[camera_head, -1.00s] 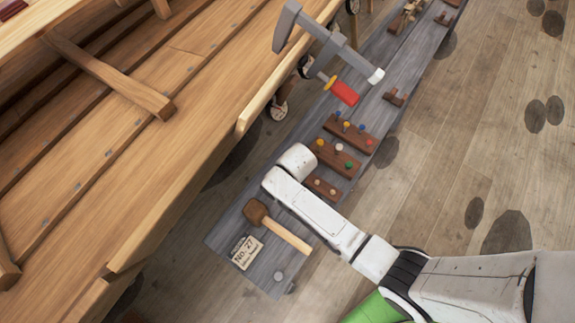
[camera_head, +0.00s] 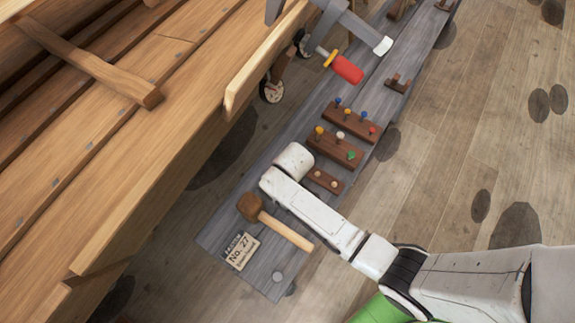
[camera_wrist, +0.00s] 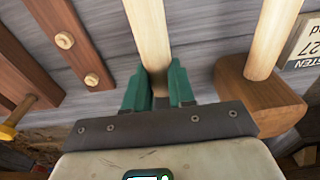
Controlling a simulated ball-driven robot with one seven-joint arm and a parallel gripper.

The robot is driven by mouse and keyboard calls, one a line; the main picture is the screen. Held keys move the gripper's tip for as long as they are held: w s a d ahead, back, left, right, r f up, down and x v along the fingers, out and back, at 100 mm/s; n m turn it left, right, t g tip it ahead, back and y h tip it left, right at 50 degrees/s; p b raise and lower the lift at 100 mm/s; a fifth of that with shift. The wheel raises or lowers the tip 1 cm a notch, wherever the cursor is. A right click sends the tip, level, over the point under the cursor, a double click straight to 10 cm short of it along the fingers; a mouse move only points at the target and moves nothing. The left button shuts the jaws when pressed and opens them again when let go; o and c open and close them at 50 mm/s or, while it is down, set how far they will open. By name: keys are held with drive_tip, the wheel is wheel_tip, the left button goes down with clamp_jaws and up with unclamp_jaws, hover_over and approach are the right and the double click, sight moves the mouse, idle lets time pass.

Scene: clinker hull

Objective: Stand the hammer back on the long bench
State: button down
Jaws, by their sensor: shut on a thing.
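In the wrist view my gripper (camera_wrist: 158,82) has its green fingers shut on a pale round wooden handle (camera_wrist: 150,38), which looks like the hammer's. The handle runs away from me over the grey bench; the head end is hidden by my gripper. In the head view my white arm covers my gripper and the held handle. The long bench (camera_head: 218,236) is grey planks running from bottom centre to the upper right. Whether the handle touches the bench, I cannot tell.
A brown-headed mallet (camera_head: 249,206) lies beside my arm; its head also shows in the wrist view (camera_wrist: 262,103). A "No. 27" card (camera_head: 241,250) lies by it. The wooden hull (camera_head: 150,160) stands left.

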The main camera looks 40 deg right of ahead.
drive_tip(key=shift+f+b, duration=0.35)
drive_tip(key=shift+f, duration=0.1)
idle(0.4)
drive_tip(key=c, duration=0.9)
unclamp_jaws()
drive_tip(key=shift+o, duration=0.2)
wheel_tip(320, 180, up, 8)
drive_tip(key=p, duration=0.8)
